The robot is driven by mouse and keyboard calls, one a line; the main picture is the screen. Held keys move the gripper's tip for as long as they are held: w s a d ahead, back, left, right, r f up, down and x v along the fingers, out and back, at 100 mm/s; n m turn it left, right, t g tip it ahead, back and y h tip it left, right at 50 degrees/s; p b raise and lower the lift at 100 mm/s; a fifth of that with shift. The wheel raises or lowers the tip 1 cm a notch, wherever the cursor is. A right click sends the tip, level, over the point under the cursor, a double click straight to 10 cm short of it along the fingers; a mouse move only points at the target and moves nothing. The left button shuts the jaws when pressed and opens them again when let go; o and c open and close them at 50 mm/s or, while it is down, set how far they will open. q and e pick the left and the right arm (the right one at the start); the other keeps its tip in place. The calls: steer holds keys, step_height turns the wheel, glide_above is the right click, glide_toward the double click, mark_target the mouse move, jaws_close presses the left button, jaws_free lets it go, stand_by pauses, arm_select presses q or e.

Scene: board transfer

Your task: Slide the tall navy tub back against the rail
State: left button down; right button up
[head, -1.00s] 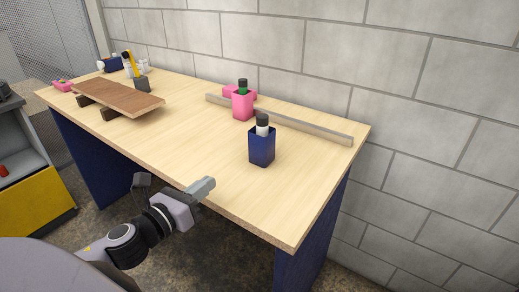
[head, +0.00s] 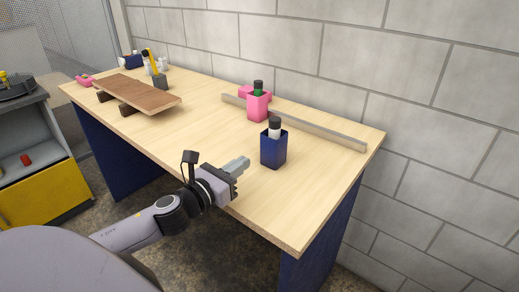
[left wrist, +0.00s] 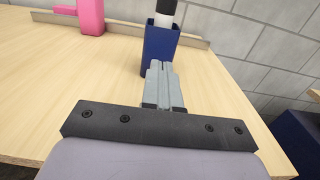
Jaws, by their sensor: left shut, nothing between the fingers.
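The tall navy tub (head: 273,150) stands upright on the table, apart from the rail, with a white bottle with a black cap (head: 274,127) in it. In the left wrist view the tub (left wrist: 158,45) is straight ahead of the fingers, which hide its lower part. The rail (head: 300,125) is a low grey strip along the back of the table. My left gripper (head: 240,165) is shut and empty, in front of the tub on its left side in the head view. Whether the fingertips (left wrist: 160,68) touch the tub cannot be told. My right gripper is not in view.
A brown board (head: 140,92) lies raised on dark supports at the left. The table (head: 210,125) is clear between.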

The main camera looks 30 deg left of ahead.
mark_target(267, 146)
arm_select(q)
steer(key=shift+w+d+p, duration=0.15)
steer(key=shift+w+p, duration=0.15)
steer(key=shift+w, duration=1.65)
steer(key=shift+w+d+p, duration=0.15)
steer(key=shift+w+p, duration=0.1)
steer(key=shift+w, duration=1.65)
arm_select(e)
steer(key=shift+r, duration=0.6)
